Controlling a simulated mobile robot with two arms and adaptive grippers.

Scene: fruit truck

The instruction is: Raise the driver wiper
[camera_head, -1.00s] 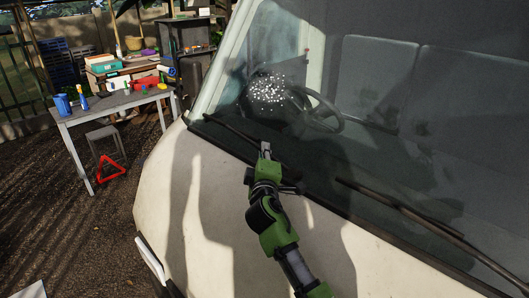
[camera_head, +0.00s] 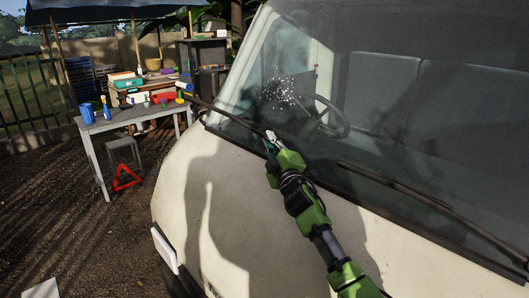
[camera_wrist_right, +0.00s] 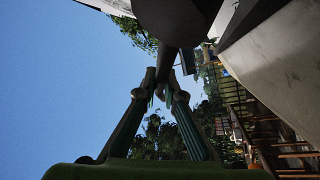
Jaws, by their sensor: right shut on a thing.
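The driver wiper (camera_head: 228,115) is a thin dark arm at the lower left of the windshield in the head view. It stands off the glass, its left end reaching past the windshield's left edge. My right gripper (camera_head: 270,137) is shut on it near the wiper's right part. In the right wrist view, the two fingertips (camera_wrist_right: 164,84) close around the dark wiper (camera_wrist_right: 172,55), which fills the top middle. The second wiper (camera_head: 430,205) lies along the lower windshield to the right. My left gripper is not in view.
The windshield (camera_head: 400,140) has a patch of white specks (camera_head: 278,93) behind the wiper. The truck's pale front (camera_head: 190,190) lies below my arm. At the left stand a grey table (camera_head: 125,117) with tools, a stool (camera_head: 122,147) and a red warning triangle (camera_head: 126,178).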

